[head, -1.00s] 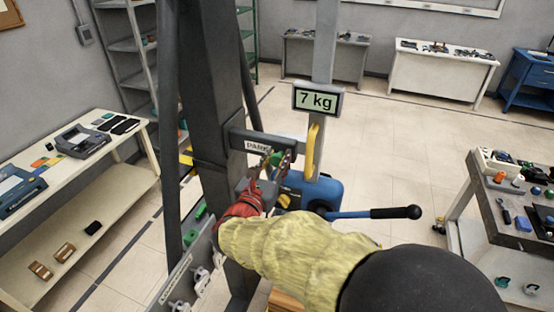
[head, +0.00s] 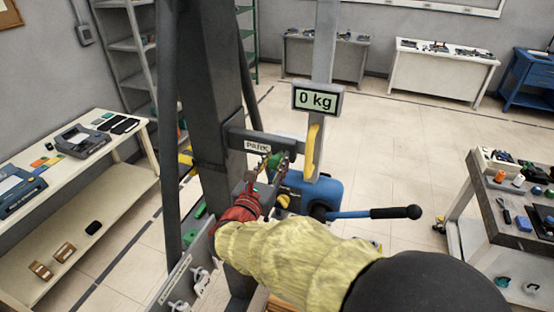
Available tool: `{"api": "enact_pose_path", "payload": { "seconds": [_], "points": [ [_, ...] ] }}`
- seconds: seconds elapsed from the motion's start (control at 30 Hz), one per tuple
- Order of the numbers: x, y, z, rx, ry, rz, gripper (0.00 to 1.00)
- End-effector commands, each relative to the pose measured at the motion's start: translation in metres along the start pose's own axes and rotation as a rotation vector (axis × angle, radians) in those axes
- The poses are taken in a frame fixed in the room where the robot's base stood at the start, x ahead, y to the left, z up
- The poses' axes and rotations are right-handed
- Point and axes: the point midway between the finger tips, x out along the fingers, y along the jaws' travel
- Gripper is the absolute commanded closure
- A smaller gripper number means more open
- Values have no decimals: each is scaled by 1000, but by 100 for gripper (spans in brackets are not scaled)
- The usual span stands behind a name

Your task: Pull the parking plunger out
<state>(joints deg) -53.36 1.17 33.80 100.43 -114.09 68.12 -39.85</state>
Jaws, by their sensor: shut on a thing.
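The parking bracket (head: 240,140) with its "PARK" label sticks out to the right from the dark upright column. The parking plunger (head: 276,160) is a small greenish part just below the label, largely hidden by my fingers. My gripper (head: 270,172), behind a red wrist part and a yellow sleeve, reaches up to the bracket's underside. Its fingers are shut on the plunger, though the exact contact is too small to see. A display (head: 317,99) on a grey post reads "0 kg".
A blue unit (head: 310,188) with a black-gripped lever (head: 365,213) stands close right of my gripper. A yellow hook-like handle (head: 312,148) hangs above it. A labelled rail with white hooks (head: 202,283) is at lower left. Open floor (head: 400,130) lies beyond, right.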

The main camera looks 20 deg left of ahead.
Motion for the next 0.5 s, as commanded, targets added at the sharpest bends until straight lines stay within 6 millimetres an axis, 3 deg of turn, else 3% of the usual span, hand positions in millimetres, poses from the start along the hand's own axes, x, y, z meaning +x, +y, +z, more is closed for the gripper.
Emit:
{"api": "enact_pose_path", "payload": {
  "seconds": [0.2, 0.47, 0.5],
  "points": [
    [-35, 1, -1, 1, 1, 5, 100],
    [-36, 0, -1, 0, 1, 2, 100],
    [-36, 0, -1, -1, 1, 2, 69]
  ]
}}
